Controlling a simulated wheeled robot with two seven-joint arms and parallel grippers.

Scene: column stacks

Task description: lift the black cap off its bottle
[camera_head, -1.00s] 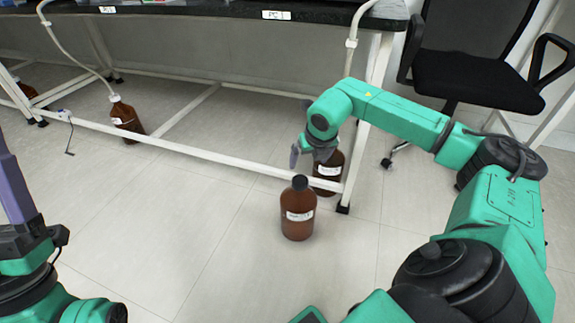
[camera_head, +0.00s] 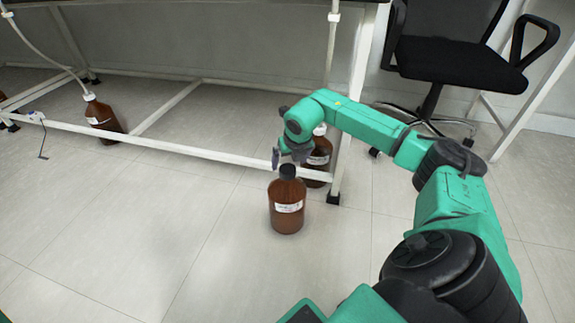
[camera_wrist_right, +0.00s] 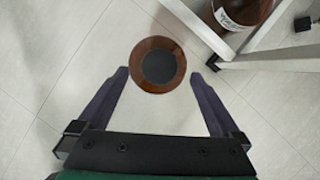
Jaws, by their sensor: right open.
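A brown bottle (camera_head: 286,210) with a white label stands upright on the tiled floor, in front of the bench's lower rail. Its black cap (camera_head: 287,171) is on its top. In the right wrist view the cap (camera_wrist_right: 159,67) shows from above, with the brown bottle shoulder (camera_wrist_right: 143,84) around it. My right gripper (camera_head: 285,158) is near the cap in the head view. In the right wrist view my right gripper (camera_wrist_right: 161,78) is open, with one finger on each side of the bottle's outline and nothing between them touching. My left gripper is out of view.
A second brown bottle (camera_head: 318,160) stands just behind, by the white bench leg (camera_head: 349,110) and rail (camera_head: 225,158). A black chair (camera_head: 457,66) stands at the back right. The floor at front left is clear.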

